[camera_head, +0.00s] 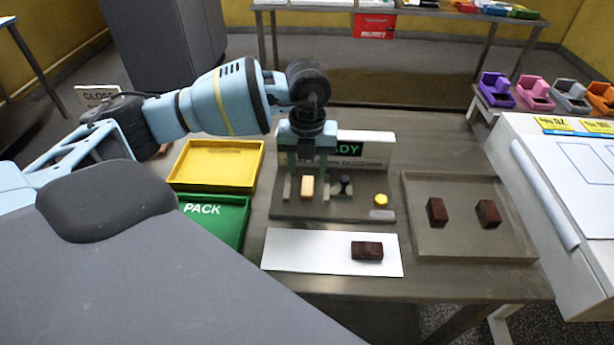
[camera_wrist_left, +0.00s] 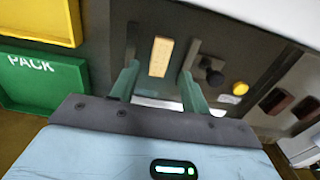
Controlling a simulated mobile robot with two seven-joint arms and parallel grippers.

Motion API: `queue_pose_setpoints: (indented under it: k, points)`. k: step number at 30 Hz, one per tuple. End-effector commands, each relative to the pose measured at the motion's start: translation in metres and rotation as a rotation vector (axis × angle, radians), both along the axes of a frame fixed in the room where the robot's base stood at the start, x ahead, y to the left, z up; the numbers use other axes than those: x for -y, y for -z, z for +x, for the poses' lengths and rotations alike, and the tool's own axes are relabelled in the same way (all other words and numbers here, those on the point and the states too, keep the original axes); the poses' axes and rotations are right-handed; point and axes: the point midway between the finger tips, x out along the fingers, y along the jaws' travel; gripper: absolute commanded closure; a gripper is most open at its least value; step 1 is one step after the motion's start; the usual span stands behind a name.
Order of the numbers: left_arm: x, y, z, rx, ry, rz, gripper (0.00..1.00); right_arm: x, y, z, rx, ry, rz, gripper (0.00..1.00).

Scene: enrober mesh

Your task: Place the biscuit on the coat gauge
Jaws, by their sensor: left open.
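The coat gauge (camera_head: 345,213) is a grey stand with a lit display reading "…ADY", a dark knob and a yellow button. A tan biscuit-like block (camera_head: 308,187) is at its left part; it also shows in the left wrist view (camera_wrist_left: 160,57). My left gripper (camera_head: 306,172) is open over the gauge, its fingers either side of the tan block in the picture; I cannot tell whether they touch it. A dark brown coated biscuit (camera_head: 367,251) lies on a white sheet (camera_head: 305,255) in front. Two more brown biscuits (camera_head: 437,212) (camera_head: 488,213) lie in a grey tray (camera_head: 470,248).
A yellow tray (camera_head: 216,163) and a green PACK tray (camera_head: 232,236) stand left of the gauge. A white sloped panel (camera_head: 575,170) is at the right, with several coloured holders (camera_head: 535,92) behind it. Bare table shows between the gauge and grey tray.

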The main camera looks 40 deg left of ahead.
Motion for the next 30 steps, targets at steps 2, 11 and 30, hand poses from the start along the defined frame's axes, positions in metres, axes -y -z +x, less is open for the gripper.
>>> queue_pose_setpoints:
  k: [2,11,30]
  points:
    - [0.001,-0.019,0.001,0.006,0.001,-0.002,0.54,0.000,-0.001,0.001,0.003,0.000,0.001,0.64]
    - [0.001,-0.067,0.000,0.001,0.002,-0.002,0.54,0.000,-0.003,0.002,0.007,0.000,-0.001,0.64]
    - [0.000,-0.078,0.000,-0.001,0.002,-0.001,0.54,0.003,-0.003,0.001,0.005,-0.010,-0.008,0.64]
